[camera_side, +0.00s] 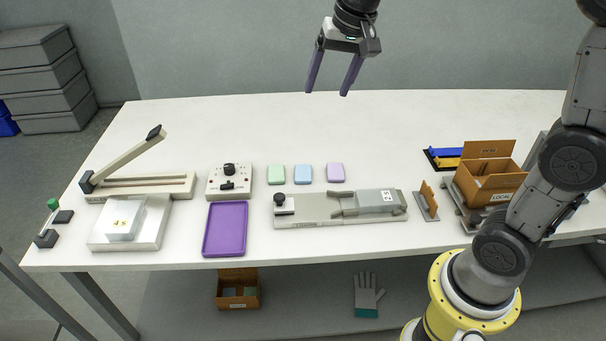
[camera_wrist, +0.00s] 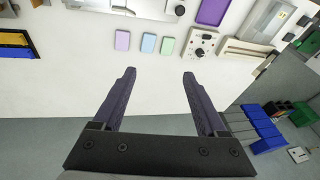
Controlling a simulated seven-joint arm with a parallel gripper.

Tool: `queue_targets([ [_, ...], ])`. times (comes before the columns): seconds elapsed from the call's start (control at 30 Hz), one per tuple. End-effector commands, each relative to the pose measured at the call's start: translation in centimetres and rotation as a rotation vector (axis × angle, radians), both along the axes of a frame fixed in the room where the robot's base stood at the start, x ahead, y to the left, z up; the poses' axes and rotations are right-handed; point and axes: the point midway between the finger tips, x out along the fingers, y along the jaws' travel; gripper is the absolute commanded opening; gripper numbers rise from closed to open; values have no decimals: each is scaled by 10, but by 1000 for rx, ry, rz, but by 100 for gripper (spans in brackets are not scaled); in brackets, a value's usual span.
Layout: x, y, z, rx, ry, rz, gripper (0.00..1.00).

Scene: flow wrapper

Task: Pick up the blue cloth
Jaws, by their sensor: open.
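The blue cloth (camera_side: 303,174) is a small light-blue rounded block shape lying flat on the white table, between a green one (camera_side: 276,175) and a lilac one (camera_side: 335,173). In the wrist view the blue cloth (camera_wrist: 148,43) lies in the middle of that row, lilac on its left and green on its right. My gripper (camera_side: 326,93) is open and empty, with dark purple fingers. It hangs high above the back of the table, apart from the cloth. In the wrist view its fingertips (camera_wrist: 160,73) are spread below the row, with nothing between them.
Left of the row stand a control box (camera_side: 230,182) with black knobs and a purple tray (camera_side: 225,230). In front is a grey fixture (camera_side: 340,207). An open cardboard box (camera_side: 487,180) is at the right. The table (camera_side: 250,125) behind the row is clear.

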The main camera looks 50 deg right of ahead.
Motion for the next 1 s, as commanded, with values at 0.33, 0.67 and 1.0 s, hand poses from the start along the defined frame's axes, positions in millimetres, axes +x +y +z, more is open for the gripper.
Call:
queue_targets([
  [0.33,104,-34,-113,40,206,-143,75],
  [0.67,109,-46,-186,50,327,-165,75],
  [1.0,108,-47,-243,50,327,-165,75],
])
